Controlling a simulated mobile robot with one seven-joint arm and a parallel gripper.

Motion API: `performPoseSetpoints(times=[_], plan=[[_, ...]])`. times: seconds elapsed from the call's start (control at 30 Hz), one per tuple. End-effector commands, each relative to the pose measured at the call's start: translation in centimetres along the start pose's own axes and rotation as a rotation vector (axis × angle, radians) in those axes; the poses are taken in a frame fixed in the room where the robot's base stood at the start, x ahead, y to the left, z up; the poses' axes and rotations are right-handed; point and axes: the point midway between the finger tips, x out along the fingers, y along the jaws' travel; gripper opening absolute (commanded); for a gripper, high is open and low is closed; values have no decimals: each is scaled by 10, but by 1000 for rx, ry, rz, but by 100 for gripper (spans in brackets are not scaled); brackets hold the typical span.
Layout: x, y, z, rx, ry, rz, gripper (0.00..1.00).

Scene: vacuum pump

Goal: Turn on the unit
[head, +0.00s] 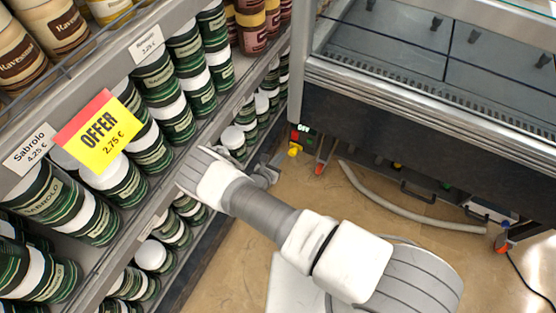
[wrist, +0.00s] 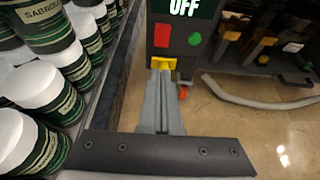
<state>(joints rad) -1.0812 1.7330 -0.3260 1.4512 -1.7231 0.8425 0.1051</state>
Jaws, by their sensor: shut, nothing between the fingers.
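The unit is a dark panel (wrist: 178,45) with a display (wrist: 184,7) reading OFF in the wrist view. Below the display are a red rectangular button (wrist: 162,35) on the left and a round green button (wrist: 195,39) on the right. A yellow part (wrist: 162,63) sits at the panel's lower edge. My gripper (wrist: 161,76) is shut and empty, its fingertips just below the yellow part in the picture; I cannot tell if they touch it. In the head view the small OFF display (head: 304,128) and yellow part (head: 294,150) show beyond my gripper (head: 273,170).
Shelves of green and white jars (head: 115,180) run close along the left. A large display case (head: 430,90) stands above the unit to the right. A grey hose (head: 400,207) lies on the floor. The tan floor in front is partly clear.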

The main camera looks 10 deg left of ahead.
Motion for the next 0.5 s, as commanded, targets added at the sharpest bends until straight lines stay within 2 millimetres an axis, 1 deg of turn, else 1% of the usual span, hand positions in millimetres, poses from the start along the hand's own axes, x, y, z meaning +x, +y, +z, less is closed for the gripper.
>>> performPoseSetpoints(times=[0.03,0.2,0.27,0.33,0.5], plan=[[15,-1,-4,2,-2,-2,0],[52,0,-4,2,-2,-1,0],[62,-1,-4,2,-1,-1,0],[73,0,2,3,-2,-2,0],[90,0,8,2,-1,-1,0]])
